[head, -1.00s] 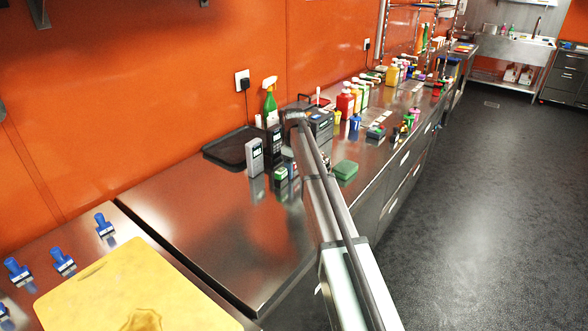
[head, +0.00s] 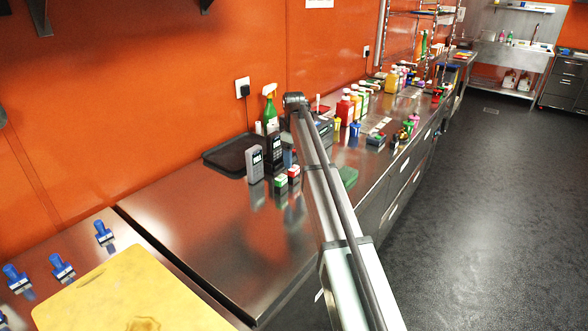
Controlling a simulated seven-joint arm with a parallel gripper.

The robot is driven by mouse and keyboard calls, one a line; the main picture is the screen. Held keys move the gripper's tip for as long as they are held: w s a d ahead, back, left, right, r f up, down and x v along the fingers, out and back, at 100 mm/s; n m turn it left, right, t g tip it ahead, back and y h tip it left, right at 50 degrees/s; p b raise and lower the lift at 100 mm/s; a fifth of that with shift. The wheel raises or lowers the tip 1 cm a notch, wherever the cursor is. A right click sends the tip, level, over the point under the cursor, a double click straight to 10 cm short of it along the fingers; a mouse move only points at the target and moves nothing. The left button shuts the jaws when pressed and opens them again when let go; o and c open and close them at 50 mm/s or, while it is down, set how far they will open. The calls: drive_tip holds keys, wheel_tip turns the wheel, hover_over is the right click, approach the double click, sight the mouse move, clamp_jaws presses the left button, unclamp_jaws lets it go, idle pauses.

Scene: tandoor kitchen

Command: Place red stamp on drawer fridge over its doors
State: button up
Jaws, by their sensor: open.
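A small block with a red top, probably the red stamp (head: 294,171), stands on the steel counter (head: 190,225) in the head view. A similar green-topped block (head: 280,181) stands beside it on the left. The unit with drawer fronts (head: 395,207) under the counter's right side may be the drawer fridge; I cannot tell for sure. My arm reaches up from the bottom right, and its dark far joint shows above the counter, right of the green spray bottle (head: 270,112). I cannot make out my gripper, which seems hidden behind the arm.
Grey and black devices (head: 255,165) and a dark tray (head: 228,155) stand near the wall. Bottles (head: 345,106) line the counter further back. Blue-handled stamps (head: 62,267) and a yellow cutting board (head: 125,295) are at lower left. The near middle of the counter is clear.

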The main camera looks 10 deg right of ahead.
sight(294, 167)
drive_tip(key=shift+r, duration=2.1)
